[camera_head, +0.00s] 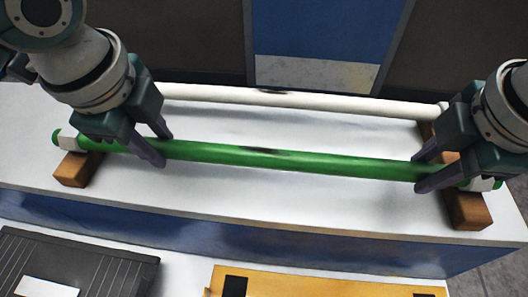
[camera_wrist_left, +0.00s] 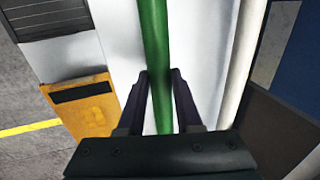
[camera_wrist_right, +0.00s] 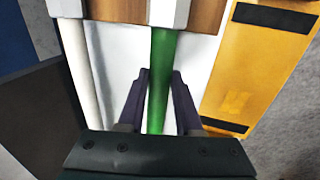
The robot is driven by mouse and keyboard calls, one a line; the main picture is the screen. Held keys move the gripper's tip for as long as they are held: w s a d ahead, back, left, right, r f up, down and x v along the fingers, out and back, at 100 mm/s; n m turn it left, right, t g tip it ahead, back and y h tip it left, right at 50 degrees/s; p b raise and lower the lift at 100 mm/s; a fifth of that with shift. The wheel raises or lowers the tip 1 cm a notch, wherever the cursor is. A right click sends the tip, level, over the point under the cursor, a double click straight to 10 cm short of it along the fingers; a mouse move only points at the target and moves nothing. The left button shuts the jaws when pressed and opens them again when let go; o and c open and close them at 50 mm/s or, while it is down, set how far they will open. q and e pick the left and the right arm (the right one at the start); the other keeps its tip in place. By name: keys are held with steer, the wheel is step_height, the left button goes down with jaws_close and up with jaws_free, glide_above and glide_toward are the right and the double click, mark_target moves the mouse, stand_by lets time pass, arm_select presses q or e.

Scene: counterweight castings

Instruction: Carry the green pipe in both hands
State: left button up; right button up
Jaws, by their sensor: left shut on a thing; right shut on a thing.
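The green pipe (camera_head: 290,161) runs left to right along the white bench top, with a dark smudge near its middle and whitish pieces near both ends. My left gripper (camera_head: 160,148) is shut on the pipe toward its left end; the pipe also shows between its fingers in the left wrist view (camera_wrist_left: 155,50). My right gripper (camera_head: 420,172) is shut on the pipe toward its right end, also seen in the right wrist view (camera_wrist_right: 160,80). The pipe's ends are over a left wooden block (camera_head: 78,170) and a right wooden block (camera_head: 468,208). I cannot tell whether it touches them.
A white pipe (camera_head: 330,103) lies behind the green one, roughly parallel. The white bench top (camera_head: 270,188) between the blocks is clear. In front, lower down, are a dark ribbed tray (camera_head: 100,268) and a yellow-orange piece (camera_head: 300,284). A blue panel (camera_head: 325,30) stands behind.

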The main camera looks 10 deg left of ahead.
arm_select(q)
jaws_close()
arm_select(e)
jaws_close()
steer(key=shift+r, duration=0.1)
stand_by(0.4)
